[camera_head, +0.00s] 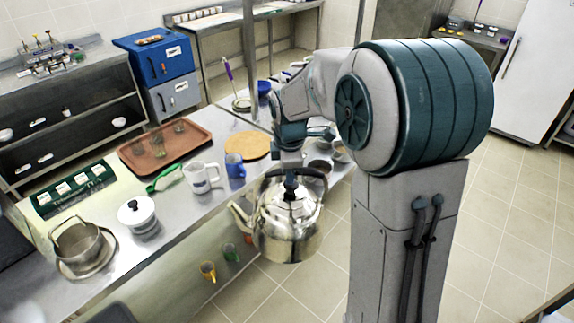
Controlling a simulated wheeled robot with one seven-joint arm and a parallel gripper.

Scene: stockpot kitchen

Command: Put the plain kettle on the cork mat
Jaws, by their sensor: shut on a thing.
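The plain kettle (287,228) is shiny steel with a dark handle and a spout pointing left. It hangs upright in front of the counter's edge, over the floor side. My gripper (291,172) is shut on the kettle at its top; the fingertips are partly hidden by the handle. The cork mat (246,146) is a round tan disc lying flat on the counter, behind and left of the kettle. Nothing is seen standing on it. My arm passes close to its right side.
Bowls (320,167) stand right of the mat. A white canister (138,216) and a pot (79,248) stand front left.

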